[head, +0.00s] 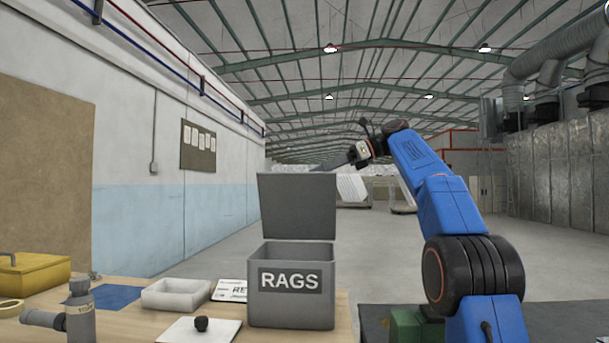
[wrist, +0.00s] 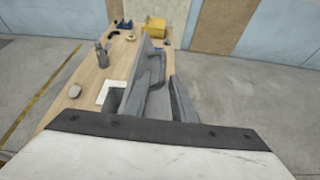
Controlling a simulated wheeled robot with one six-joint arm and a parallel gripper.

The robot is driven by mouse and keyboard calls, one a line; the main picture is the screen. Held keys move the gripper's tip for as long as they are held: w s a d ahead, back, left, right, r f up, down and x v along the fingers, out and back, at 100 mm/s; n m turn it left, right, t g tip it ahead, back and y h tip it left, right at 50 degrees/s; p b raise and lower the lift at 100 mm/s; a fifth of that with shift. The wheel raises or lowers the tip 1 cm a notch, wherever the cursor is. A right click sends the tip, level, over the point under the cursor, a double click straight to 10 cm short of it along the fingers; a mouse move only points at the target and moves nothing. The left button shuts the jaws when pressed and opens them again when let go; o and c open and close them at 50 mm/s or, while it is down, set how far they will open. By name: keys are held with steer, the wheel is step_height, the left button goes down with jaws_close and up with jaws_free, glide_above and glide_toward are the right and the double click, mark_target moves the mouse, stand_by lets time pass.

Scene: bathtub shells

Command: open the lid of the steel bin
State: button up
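The steel bin (head: 290,312) is a grey box labelled RAGS, standing at the table's right end. Its grey lid (head: 297,205) is raised and stands roughly upright above the back of the opening. Part of the bin's inside shows below it. My gripper (head: 337,162) is at the lid's upper right edge, with its tips partly hidden behind the lid. In the wrist view the lid (wrist: 140,75) shows nearly edge-on, with a loop handle (wrist: 158,68) on its face. Grey parts overlap there, so the finger gap and any contact with the lid are unclear.
On the table (head: 120,325) left of the bin are a white tray (head: 176,294), a black knob on a white plate (head: 201,324), a grey bottle (head: 80,312) and a yellow box (head: 34,273). Open floor lies behind the table.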

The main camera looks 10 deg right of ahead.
steer(key=s+d, duration=0.1)
steer(key=d, duration=0.7)
steer(key=shift+s+f, duration=0.3)
steer(key=shift+f, duration=0.1)
steer(key=shift+a, duration=0.1)
